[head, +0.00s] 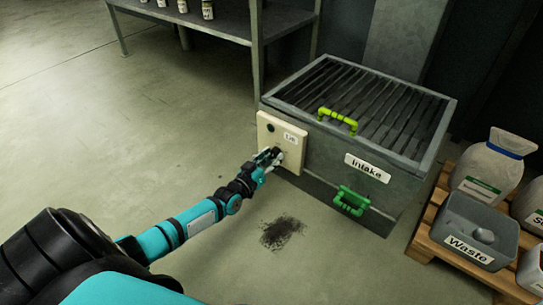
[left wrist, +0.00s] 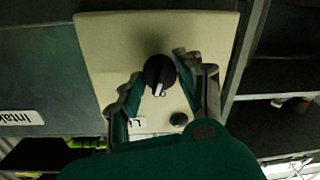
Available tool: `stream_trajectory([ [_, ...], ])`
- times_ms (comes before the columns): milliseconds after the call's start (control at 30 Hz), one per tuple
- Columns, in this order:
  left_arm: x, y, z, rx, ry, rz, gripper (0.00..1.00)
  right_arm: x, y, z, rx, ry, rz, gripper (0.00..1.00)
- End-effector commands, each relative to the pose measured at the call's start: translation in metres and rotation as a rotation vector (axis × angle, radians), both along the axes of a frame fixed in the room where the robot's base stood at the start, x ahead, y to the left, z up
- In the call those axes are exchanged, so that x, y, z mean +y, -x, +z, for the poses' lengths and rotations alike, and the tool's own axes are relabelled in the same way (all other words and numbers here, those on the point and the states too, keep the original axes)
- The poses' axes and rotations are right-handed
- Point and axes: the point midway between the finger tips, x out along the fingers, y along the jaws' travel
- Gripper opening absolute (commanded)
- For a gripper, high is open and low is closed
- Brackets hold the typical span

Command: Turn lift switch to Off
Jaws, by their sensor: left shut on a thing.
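The lift switch is a black rotary knob with a light pointer mark, on a cream panel (head: 266,134) on the side of the grey intake box. In the left wrist view the knob (left wrist: 160,72) shows clearly, its mark running lengthwise in the picture. My left gripper (head: 270,158) is at the panel, shut on the knob with a finger on each side. In the head view the gripper partly hides the knob. A small label (head: 289,137), seemingly "Lift", and a round dark part (head: 271,127) sit above the knob. My right gripper is not in view.
The intake box (head: 330,160) has a slatted top, a yellow-green handle (head: 338,120) and a green handle (head: 351,201). A pallet (head: 425,235) with a Waste bin (head: 470,247) and sacks stands at right. A metal shelf (head: 215,28) is behind. The floor at left is clear.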

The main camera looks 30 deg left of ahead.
Motion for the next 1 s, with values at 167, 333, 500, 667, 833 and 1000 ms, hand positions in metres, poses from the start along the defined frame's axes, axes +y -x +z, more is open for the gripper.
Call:
stream_trajectory([
  [167,-0.0003,0.0005,-0.0004,0.013,0.131,-0.001,0.04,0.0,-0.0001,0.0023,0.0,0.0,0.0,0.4],
  [333,0.0001,0.0005,-0.0005,0.02,0.228,0.0,0.04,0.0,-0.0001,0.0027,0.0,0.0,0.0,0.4],
  [500,-0.0003,0.0006,-0.0007,0.025,0.288,-0.001,0.04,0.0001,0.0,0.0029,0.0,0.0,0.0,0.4],
  [667,-0.0004,0.0007,-0.0008,0.027,0.317,-0.001,0.04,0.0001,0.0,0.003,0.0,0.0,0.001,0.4],
  [833,-0.0005,0.0007,-0.0009,0.028,0.325,-0.001,0.04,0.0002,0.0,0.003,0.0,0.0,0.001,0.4],
  [1000,-0.0004,0.0007,-0.0009,0.028,0.325,-0.001,0.04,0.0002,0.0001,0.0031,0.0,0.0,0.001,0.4],
])
